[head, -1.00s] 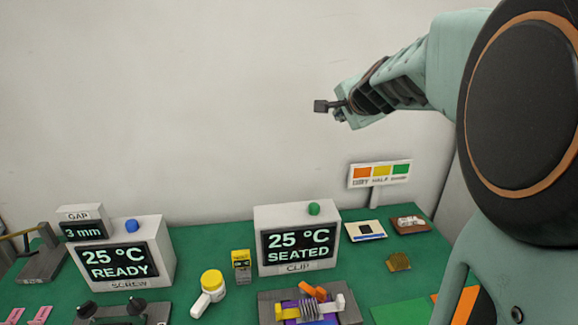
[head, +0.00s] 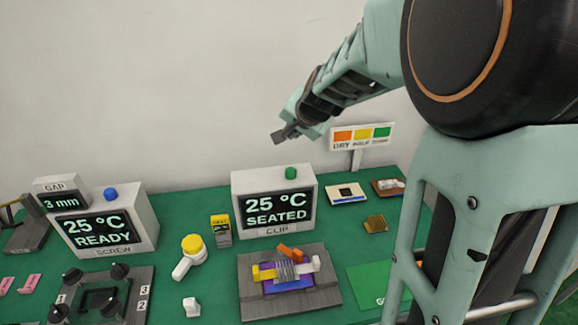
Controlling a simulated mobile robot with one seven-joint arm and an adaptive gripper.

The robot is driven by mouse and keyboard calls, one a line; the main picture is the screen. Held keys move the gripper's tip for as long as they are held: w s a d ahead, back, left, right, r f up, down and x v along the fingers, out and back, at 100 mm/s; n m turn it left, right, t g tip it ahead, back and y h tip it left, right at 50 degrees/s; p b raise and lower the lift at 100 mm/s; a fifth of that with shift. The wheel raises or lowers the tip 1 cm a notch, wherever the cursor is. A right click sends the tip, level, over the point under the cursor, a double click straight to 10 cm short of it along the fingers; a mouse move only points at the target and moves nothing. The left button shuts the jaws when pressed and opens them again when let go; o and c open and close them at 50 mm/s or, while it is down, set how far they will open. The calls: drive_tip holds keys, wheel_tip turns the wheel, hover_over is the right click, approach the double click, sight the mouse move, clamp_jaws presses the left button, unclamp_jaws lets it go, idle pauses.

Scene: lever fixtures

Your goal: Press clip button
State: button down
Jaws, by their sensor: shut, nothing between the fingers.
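The clip box (head: 274,201) is a white unit with a dark screen reading "25 °C SEATED" and the label "CLIP" below it. Its green button (head: 291,173) stands on the box's top. My gripper (head: 279,138) is shut and empty, up in the air above the green button and a little to its left in the head view. It is clear of the button. The clip fixture (head: 328,294) stands in front of the box, with purple, yellow and orange parts and a finned metal block.
The screw box (head: 104,223) with a blue button (head: 110,194) stands at left. A colour-coded sign (head: 361,137) stands behind, right of the clip box. The green table (head: 200,191) is bare in places.

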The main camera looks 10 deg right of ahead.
sight(292, 171)
drive_tip(key=shift+f, duration=0.1)
wheel_tip(292, 171, down, 9)
drive_tip(key=b, duration=0.8)
idle(1.1)
drive_tip(key=shift+f+b, duration=0.25)
drive_tip(key=shift+b, duration=0.3)
drive_tip(key=shift+f+b, duration=0.6)
drive_tip(key=shift+b, duration=0.05)
idle(0.6)
drive_tip(key=shift+r, duration=0.1)
drive_tip(key=shift+r+p, duration=0.9)
drive_tip(key=shift+r, duration=0.05)
